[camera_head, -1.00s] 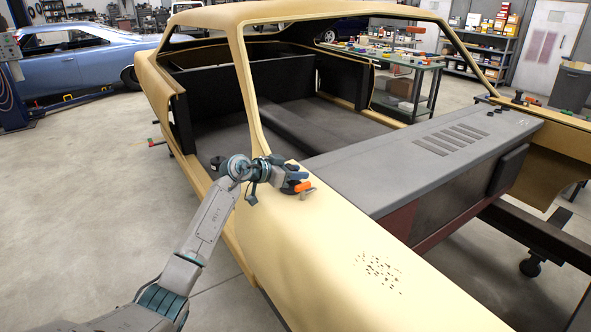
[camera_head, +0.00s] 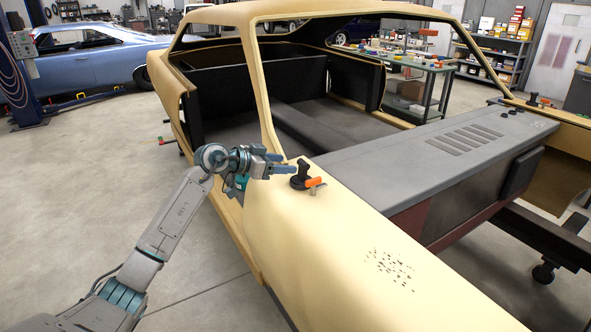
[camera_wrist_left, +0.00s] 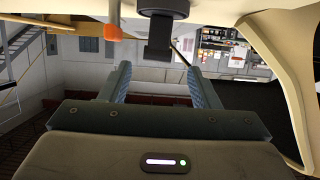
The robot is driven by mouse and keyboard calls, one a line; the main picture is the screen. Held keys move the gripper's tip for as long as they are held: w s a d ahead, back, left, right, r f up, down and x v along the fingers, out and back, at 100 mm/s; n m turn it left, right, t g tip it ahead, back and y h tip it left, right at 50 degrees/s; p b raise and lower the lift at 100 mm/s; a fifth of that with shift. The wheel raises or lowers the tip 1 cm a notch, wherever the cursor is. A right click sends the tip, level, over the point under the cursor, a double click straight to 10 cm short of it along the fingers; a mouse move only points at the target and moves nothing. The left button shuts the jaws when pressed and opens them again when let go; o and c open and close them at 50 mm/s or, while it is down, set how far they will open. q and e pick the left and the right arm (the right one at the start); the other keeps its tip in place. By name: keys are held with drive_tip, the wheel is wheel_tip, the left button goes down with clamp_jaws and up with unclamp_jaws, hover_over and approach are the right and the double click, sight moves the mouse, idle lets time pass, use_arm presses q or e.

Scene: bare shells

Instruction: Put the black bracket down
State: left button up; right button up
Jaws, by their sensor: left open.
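The black bracket (camera_head: 300,178) stands on the yellow fender (camera_head: 285,215) of the car shell, close to the base of the windscreen pillar. It also shows at the top of the left wrist view (camera_wrist_left: 158,38), just beyond the fingertips. My left gripper (camera_head: 286,164) is open and empty, a little to the left of the bracket and apart from it. Its two fingers (camera_wrist_left: 160,72) are spread in the left wrist view with nothing between them. My right gripper is in neither view.
A small tool with an orange handle (camera_head: 315,182) stands on the fender close to the bracket's right. The grey cowl panel (camera_head: 430,155) lies to the right. The windscreen pillar (camera_head: 262,95) rises behind the gripper. The fender's front is clear apart from dark specks (camera_head: 390,268).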

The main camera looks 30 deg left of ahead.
use_arm(q)
drive_tip(key=shift+b+v, duration=0.3)
drive_tip(key=shift+v, duration=1.35)
